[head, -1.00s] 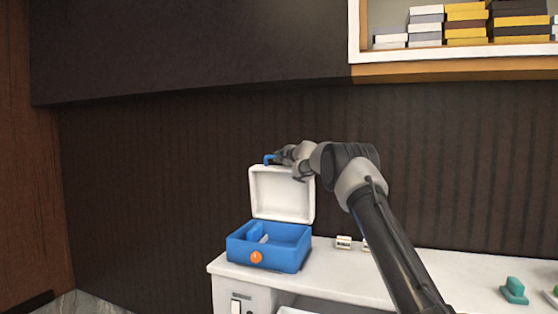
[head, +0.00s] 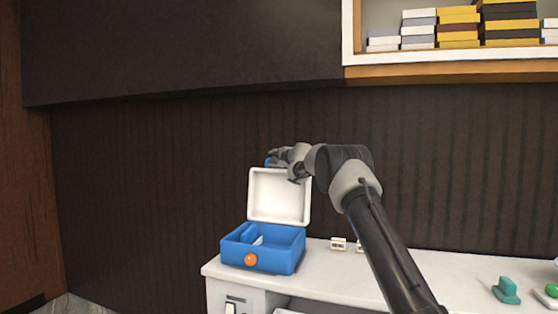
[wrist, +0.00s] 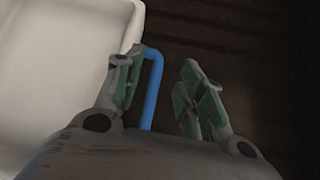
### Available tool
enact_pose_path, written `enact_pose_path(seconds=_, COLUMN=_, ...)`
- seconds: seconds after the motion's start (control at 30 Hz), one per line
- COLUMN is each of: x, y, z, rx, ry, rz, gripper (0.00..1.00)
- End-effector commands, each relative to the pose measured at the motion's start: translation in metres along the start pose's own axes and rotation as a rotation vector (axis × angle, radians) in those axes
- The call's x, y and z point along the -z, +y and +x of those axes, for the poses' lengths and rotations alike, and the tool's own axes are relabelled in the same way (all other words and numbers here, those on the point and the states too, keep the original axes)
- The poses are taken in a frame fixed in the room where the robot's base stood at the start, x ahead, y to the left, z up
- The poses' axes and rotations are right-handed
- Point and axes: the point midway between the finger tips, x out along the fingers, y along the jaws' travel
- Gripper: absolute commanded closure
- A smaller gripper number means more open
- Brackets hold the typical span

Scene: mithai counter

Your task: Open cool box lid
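The blue cool box (head: 282,262) stands on the left end of the white counter, with an orange button (head: 250,259) on its front. Its white lid (head: 279,196) stands upright at the back, so the inside shows. The lid also fills the left of the wrist view (wrist: 55,75). My gripper (head: 275,161) is at the lid's top edge. In the wrist view, its fingers (wrist: 160,88) are apart. The blue lid handle (wrist: 153,88) lies between them, close to the left finger; I cannot tell whether they touch.
The white counter (head: 440,268) runs right under my arm. Small white label cards (head: 338,244) stand right of the box. A teal object (head: 507,291) sits at the far right. The dark ribbed wall is close behind. A shelf with stacked boxes (head: 458,27) hangs at upper right.

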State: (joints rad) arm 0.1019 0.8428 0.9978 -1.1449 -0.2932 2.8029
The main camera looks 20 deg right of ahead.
Motion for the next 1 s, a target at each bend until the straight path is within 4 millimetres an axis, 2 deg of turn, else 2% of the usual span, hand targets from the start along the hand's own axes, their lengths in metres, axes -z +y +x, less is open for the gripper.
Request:
enact_pose_path(seconds=0.17, x=-0.001, y=-0.002, z=-0.023, rx=0.000, ry=0.000, rz=0.000, gripper=0.61)
enact_pose_path(seconds=0.4, x=-0.001, y=-0.002, z=-0.076, rx=0.001, ry=0.001, rz=0.000, gripper=0.61)
enact_pose_path(seconds=0.6, x=-0.001, y=-0.001, z=-0.108, rx=0.002, ry=0.000, rz=-0.001, gripper=0.61)
enact_pose_path(seconds=0.77, x=0.000, y=-0.001, z=-0.117, rx=0.002, ry=0.000, rz=-0.002, gripper=0.61)
enact_pose_path(seconds=1.0, x=0.000, y=0.000, z=-0.117, rx=0.002, ry=0.000, rz=-0.002, gripper=0.61)
